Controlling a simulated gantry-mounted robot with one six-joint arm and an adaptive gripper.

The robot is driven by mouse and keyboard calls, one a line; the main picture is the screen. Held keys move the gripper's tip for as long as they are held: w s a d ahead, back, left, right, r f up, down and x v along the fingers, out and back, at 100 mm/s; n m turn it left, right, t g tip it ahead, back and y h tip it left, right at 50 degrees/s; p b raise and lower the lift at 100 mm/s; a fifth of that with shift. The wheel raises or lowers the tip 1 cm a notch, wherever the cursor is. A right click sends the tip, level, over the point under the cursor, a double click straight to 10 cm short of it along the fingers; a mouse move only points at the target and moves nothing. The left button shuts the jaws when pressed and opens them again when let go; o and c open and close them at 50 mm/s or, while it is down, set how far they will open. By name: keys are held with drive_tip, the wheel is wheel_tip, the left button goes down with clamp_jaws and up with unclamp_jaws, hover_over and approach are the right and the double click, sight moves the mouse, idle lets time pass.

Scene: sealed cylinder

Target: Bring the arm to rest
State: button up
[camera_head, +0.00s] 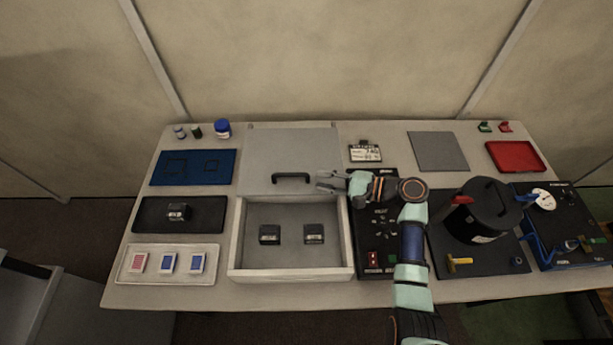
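My gripper (326,182) is above the work table, at the back right corner of the open drawer (236,262) and just right of the black handle (291,178). It points left, and its two fingers are spread apart with nothing visible between them. My arm comes in from the bottom edge and bends left over the black control panel (372,238), hiding part of it. The drawer holds two small black blocks (269,234) (314,233). I cannot tell whether the gripper touches anything.
A black cylinder vessel (481,212) stands on a dark mat right of my arm. A blue device (567,230) is at far right, a red tray (514,157) behind. Blue mat (195,167), black tray (150,214) and a white card tray (129,264) lie left. A grey pad (437,151) is bare.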

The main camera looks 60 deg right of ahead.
drive_tip(key=shift+s+d+r, duration=0.1)
drive_tip(key=shift+s, duration=0.45)
drive_tip(key=w+a+r+n+g, duration=0.1)
drive_tip(key=w+a+n+g, duration=0.1)
drive_tip(key=w+a+n, duration=0.6)
drive_tip(key=w+a+r+n+g, duration=0.1)
drive_tip(key=w+a+n+g, duration=0.25)
drive_tip(key=a, duration=0.95)
drive_tip(key=w+a+r+n+h, duration=0.1)
drive_tip(key=a+r+n, duration=0.35)
drive_tip(key=a, duration=0.55)
drive_tip(key=s+a+r+n+t+h, duration=0.2)
drive_tip(key=s+a+r+n+t, duration=0.15)
drive_tip(key=a+r+n, duration=0.4)
wheel_tip(320, 180, up, 29)
drive_tip(key=a+m+p, duration=0.1)
drive_tip(key=a+p, duration=0.1)
drive_tip(key=p, duration=2.6)
drive_tip(key=shift+s+f+g, duration=0.15)
drive_tip(key=shift+s+g, duration=0.15)
